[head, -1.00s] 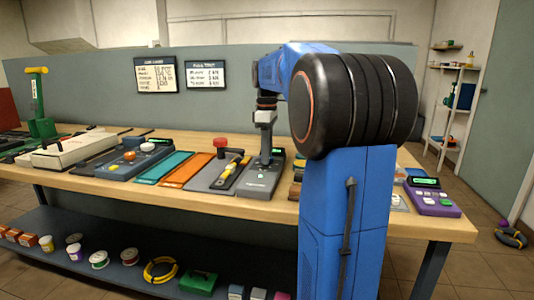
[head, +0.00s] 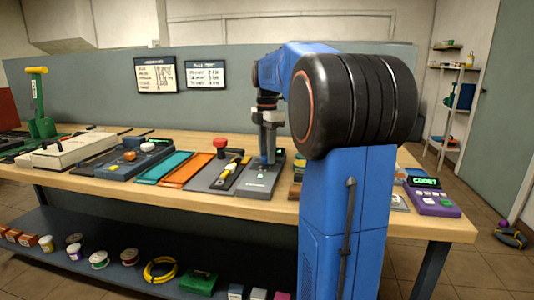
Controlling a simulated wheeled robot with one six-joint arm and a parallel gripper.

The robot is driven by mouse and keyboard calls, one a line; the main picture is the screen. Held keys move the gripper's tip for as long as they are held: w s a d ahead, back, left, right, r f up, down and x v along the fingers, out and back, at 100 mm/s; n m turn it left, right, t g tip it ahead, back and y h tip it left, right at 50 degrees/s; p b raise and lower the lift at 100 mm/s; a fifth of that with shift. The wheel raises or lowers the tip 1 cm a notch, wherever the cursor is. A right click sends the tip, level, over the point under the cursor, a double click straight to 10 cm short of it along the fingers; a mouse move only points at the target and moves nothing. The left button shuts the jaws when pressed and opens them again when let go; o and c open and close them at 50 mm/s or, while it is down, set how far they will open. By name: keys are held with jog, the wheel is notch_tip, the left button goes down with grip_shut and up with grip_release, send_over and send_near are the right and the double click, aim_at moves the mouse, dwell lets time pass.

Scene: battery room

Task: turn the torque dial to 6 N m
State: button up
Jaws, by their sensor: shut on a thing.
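The grey panel (head: 258,187) with a small green display (head: 279,152) lies on the workbench, right of the black-and-yellow tool. My gripper (head: 268,160) points straight down over the middle of this panel, its fingers low at the surface. It is shut on the torque dial, which the fingers mostly hide. The dial's pointer and scale marks cannot be made out. The display is too small to read.
A red-knobbed fixture (head: 220,144) and the black-and-yellow tool (head: 230,172) stand close left of my gripper. Orange (head: 186,171) and teal (head: 163,167) trays lie further left. A purple device (head: 432,200) sits at the right end of the workbench (head: 120,190).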

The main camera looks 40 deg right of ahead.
jog(key=shift+n, duration=0.3)
jog(key=o, duration=1)
jog(key=shift+o, duration=0.2)
notch_tip(320, 180, up, 18)
jog(key=shift+f, duration=0.25)
dwell(0.3)
